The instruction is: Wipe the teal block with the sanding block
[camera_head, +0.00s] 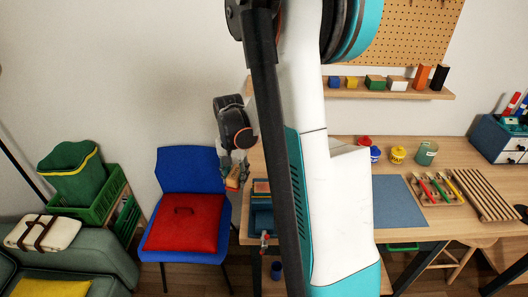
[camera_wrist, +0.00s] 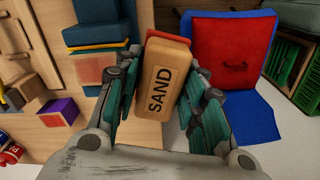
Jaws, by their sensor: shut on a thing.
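The sanding block (camera_wrist: 163,80) is tan with an orange-red layer at one end and the word SAND on its face. My gripper (camera_wrist: 160,98) is shut on it, a finger on each side. In the head view my gripper (camera_head: 237,165) holds the sanding block (camera_head: 233,184) in the air at the table's left end, near the red chair cushion. A dark blue-teal block-like piece (camera_wrist: 96,34) shows at the wrist view's top left, apart from the sanding block. In the head view blue-teal pieces (camera_head: 262,203) sit at the table's left end; I cannot tell which is the teal block.
The wooden table (camera_head: 340,155) holds a blue mat (camera_head: 398,205), cups and a tool tray (camera_head: 436,190). A blue chair (camera_head: 187,170) with a red cushion (camera_head: 181,224) stands left of it. A shelf (camera_head: 345,94) with several blocks is behind. My arm hides part of the table.

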